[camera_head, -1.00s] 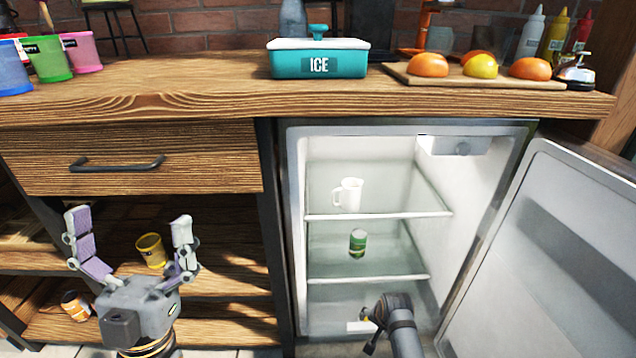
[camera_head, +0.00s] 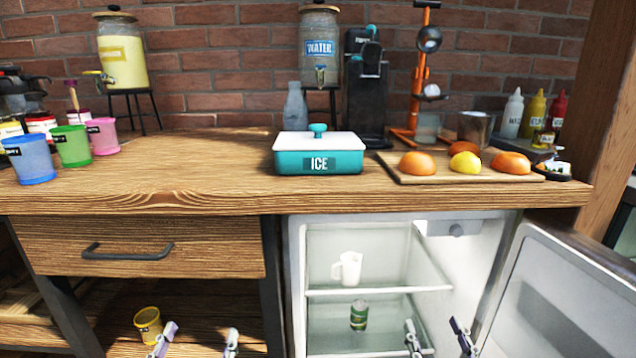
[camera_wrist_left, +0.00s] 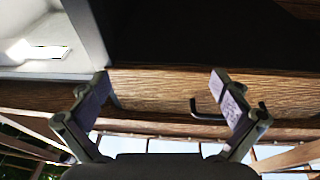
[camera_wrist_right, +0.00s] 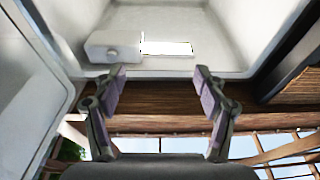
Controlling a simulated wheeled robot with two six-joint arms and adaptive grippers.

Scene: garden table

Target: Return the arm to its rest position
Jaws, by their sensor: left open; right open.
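My left gripper (camera_head: 197,340) is low in the head view, in front of the open shelf under the drawer. In the left wrist view its two fingers (camera_wrist_left: 165,100) stand wide apart with nothing between them. My right gripper (camera_head: 438,338) is in front of the open fridge (camera_head: 297,280), near the bottom edge of the head view. In the right wrist view its fingers (camera_wrist_right: 160,92) are apart and empty. Most of both arms is below the head view.
The fridge door (camera_head: 560,300) stands open at the right. A white jug (camera_head: 350,268) and a green can (camera_head: 359,315) are on fridge shelves. A yellow cup (camera_head: 148,325) is on the shelf by my left gripper. The drawer (camera_head: 200,245) is shut. The teal ice box (camera_head: 318,160) stands on the counter.

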